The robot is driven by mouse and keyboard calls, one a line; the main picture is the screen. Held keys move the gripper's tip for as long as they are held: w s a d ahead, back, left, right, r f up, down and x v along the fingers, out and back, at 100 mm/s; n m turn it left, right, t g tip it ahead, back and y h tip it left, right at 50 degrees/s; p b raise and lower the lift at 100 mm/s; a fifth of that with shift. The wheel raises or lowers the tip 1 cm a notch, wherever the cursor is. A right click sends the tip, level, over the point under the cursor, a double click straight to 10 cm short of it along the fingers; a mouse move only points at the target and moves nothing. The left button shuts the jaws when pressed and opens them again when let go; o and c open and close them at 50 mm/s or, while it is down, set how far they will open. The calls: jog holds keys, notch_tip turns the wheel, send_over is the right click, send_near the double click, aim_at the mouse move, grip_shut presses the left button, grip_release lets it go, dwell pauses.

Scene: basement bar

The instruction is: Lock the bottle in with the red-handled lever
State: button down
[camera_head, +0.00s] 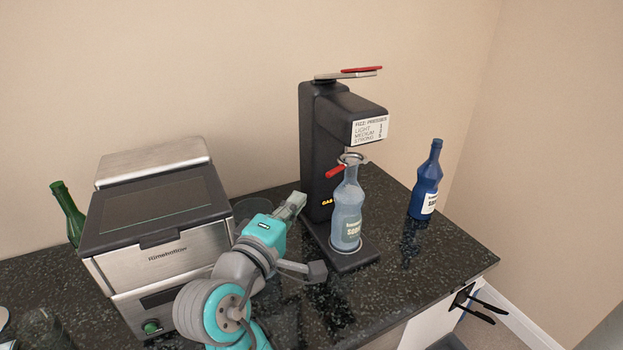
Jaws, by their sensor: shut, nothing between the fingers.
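A clear pale-blue bottle (347,213) stands upright on the base of a black fizz machine (318,150). Its neck is at a metal ring (353,158) under the machine's head. The red-handled lever (335,172) sticks out to the left of the bottle's neck, beside the ring. Whether the ring is closed on the neck cannot be told. Another lever with a red grip (361,70) lies flat on top of the machine. My gripper (297,203) is shut and empty, left of the bottle and lower than the red-handled lever, apart from both.
A steel ice maker (160,235) stands close on the left, with a green bottle (68,210) behind it. A dark blue bottle (426,182) stands at the right. The black speckled counter (430,265) is clear at the front right.

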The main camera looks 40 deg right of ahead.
send_near(344, 163)
jog(key=w, duration=0.1)
jog(key=w+d, duration=0.1)
jog(key=w, duration=0.1)
jog(key=w+d, duration=0.1)
jog(key=w, duration=0.1)
jog(key=shift+f, duration=0.15)
jog(key=shift+d, duration=0.1)
jog(key=shift+s, duration=0.15)
